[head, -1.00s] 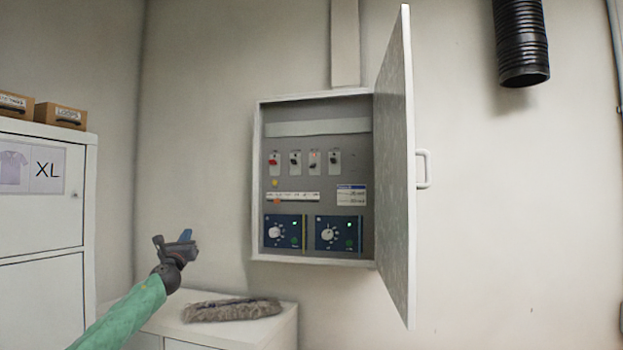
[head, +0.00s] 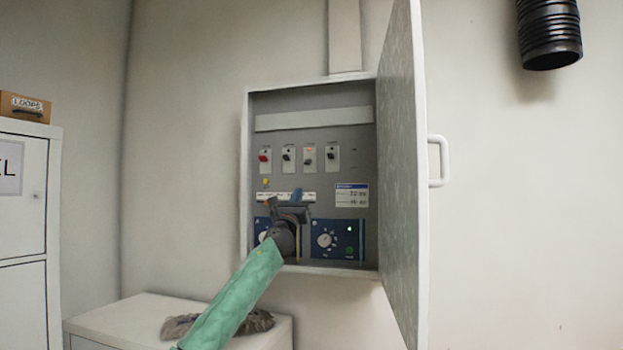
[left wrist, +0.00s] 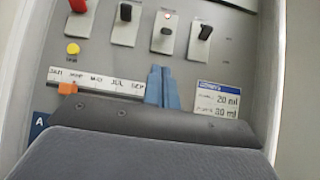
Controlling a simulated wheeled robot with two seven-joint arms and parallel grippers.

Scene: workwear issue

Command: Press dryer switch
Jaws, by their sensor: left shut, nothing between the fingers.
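The wall cabinet (head: 247,150) stands open with a row of switches on its grey panel. A red-knobbed switch (head: 265,158) is at the left of the row, with dark-knobbed switches (head: 288,157) to its right. My left gripper (head: 297,194) is shut and empty in front of the panel, below the row. In the left wrist view its blue fingertips (left wrist: 162,84) point up toward a switch with a small dark knob (left wrist: 166,32); whether they touch the panel I cannot tell. The switch labels are too small to read. My right gripper is not in view.
The cabinet door (head: 402,170) is swung open at the right. A blue dial module (head: 336,239) is low in the cabinet; another is partly behind my gripper. A yellow button (left wrist: 72,48) and month strip (left wrist: 100,80) lie left of the fingertips. A grey duster (head: 182,326) lies on the low cabinet.

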